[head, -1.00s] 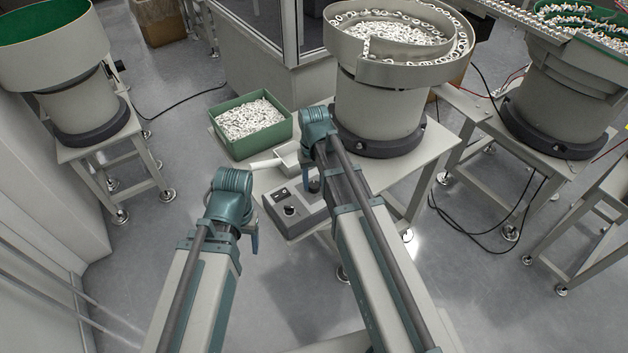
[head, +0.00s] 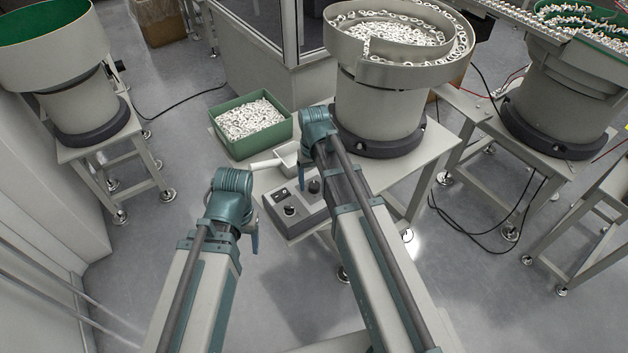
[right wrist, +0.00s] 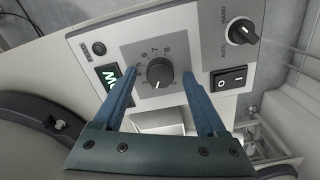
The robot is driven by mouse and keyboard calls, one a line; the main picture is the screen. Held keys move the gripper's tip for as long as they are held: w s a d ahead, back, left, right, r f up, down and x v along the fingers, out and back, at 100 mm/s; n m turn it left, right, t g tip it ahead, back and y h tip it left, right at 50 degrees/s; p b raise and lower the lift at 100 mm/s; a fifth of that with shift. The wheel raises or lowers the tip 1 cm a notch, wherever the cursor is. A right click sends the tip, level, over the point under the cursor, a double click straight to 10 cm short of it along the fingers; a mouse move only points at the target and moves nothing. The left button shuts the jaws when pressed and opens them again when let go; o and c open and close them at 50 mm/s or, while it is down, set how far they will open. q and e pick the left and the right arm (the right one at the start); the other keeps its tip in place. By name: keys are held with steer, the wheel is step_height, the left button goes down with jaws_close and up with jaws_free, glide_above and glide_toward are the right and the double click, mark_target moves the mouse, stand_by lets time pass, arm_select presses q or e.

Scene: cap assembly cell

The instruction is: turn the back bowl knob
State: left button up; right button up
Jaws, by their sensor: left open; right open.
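The grey control box (head: 300,208) sits on the near edge of the bowl's table. Its dial knob (head: 314,186) is black and round; the right wrist view shows this knob (right wrist: 160,73) inside a numbered scale. My right gripper (right wrist: 160,82) is open, with one finger on each side of the dial knob; whether they touch it cannot be told. In the head view my right gripper (head: 303,180) is over the box, partly hidden by its wrist. My left gripper (head: 255,238) hangs left of the box, apart from it, mostly hidden by its arm.
The box also carries a selector knob (right wrist: 242,32), a rocker switch (right wrist: 230,78) and a green display (right wrist: 109,75). The feeder bowl (head: 385,100) stands behind. A green bin (head: 251,145) of white parts and a white scoop (head: 284,158) lie to the left.

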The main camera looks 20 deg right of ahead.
mark_target(314, 185)
step_height(314, 185, up, 14)
steer(key=p, duration=1.3)
steer(key=shift+f, duration=0.15)
steer(key=shift+s, duration=0.1)
steer(key=s+a+n, duration=0.1)
steer(key=s+a, duration=0.4)
steer(key=s, duration=0.2)
steer(key=s+a+n+h, duration=0.1)
steer(key=s+a+n, duration=0.1)
steer(key=s+a, duration=0.3)
steer(key=s, duration=0.3)
steer(key=shift+s+n, duration=0.15)
steer(key=shift+n, duration=0.15)
steer(key=shift+a, duration=0.1)
